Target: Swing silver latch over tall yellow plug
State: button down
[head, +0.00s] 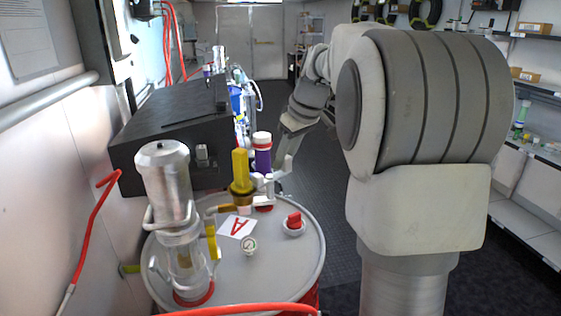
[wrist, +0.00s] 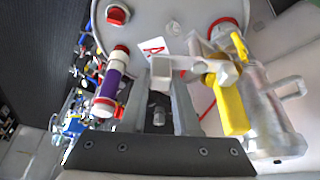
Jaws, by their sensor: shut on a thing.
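The tall yellow plug (head: 241,172) stands upright on top of the drum in the head view. In the wrist view the yellow plug (wrist: 230,108) is right of my gripper. The silver latch (wrist: 208,68) looks pale in the wrist view and reaches from my fingertips to beside the plug. In the head view the latch (head: 268,186) is a small pale piece just right of the plug. My gripper (wrist: 160,80) is shut on the latch's free end. In the head view my gripper (head: 280,172) is partly hidden behind the purple cylinder.
The grey drum top (head: 280,262) carries a clear and silver cylinder (head: 165,185), a card marked A (head: 237,226), a small gauge (head: 249,245) and a red cap (head: 294,220). A purple cylinder (wrist: 112,85) is close left of my gripper. A black box (head: 165,130) stands behind.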

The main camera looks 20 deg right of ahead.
jog(key=s+m+h, duration=0.1)
jog(key=m, duration=0.1)
jog(key=shift+s+d+m+b, duration=0.15)
jog(key=shift+m+b, duration=0.15)
jog(key=shift+m, duration=0.1)
jog(key=shift+s+m+h, duration=0.4)
jog(key=shift+m+h, duration=0.05)
jog(key=shift+m, duration=0.55)
jog(key=shift+s+m+h, duration=0.4)
jog(key=shift+m+h, duration=0.05)
jog(key=shift+m, duration=0.55)
jog(key=c, duration=0.6)
grip_release()
jog(key=shift+c, duration=0.2)
jog(key=shift+s+r, duration=0.1)
jog(key=shift+r, duration=0.05)
jog(key=v, duration=1.7)
jog(key=shift+s+p, duration=0.15)
jog(key=shift+p, duration=0.15)
